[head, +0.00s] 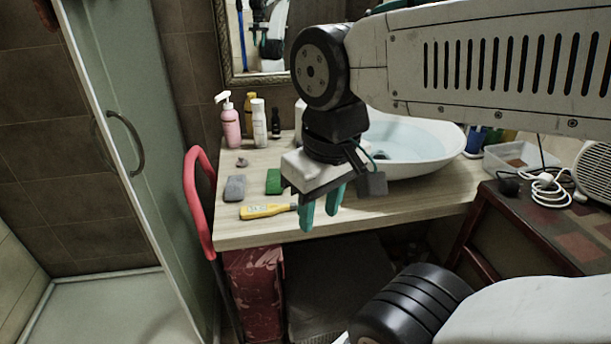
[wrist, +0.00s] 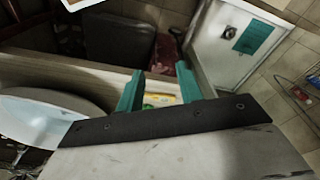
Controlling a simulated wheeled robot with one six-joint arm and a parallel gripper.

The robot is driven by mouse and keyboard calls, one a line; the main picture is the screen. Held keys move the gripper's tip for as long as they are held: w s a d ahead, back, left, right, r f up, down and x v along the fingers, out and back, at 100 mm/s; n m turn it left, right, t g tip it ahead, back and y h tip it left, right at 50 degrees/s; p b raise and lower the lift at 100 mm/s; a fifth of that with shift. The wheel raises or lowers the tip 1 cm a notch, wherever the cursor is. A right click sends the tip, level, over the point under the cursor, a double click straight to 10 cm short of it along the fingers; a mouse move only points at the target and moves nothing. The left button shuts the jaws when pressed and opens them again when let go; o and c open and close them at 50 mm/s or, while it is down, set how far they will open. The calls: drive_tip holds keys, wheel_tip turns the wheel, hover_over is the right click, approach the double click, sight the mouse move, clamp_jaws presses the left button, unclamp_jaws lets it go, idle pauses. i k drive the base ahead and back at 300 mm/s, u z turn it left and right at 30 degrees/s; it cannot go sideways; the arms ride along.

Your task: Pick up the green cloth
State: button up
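The green cloth (head: 273,182) is a small, flat green piece on the wooden counter (head: 390,208), just left of my gripper. Its right edge is close to the gripper body in the picture. My gripper (head: 321,210) has two teal fingers pointing down near the counter's front edge, with a gap between them and nothing held. In the wrist view the fingers (wrist: 159,88) stand apart.
A pink pump bottle (head: 230,124) and other bottles stand behind. A white basin (head: 430,158) is at right. A red curved handle (head: 192,195) rises at the counter's left edge.

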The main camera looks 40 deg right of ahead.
sight(273, 186)
drive_tip(key=z, duration=0.6)
drive_tip(key=k, duration=0.4)
drive_tip(key=u, duration=0.85)
drive_tip(key=i, duration=0.65)
drive_tip(key=z, duration=1.7)
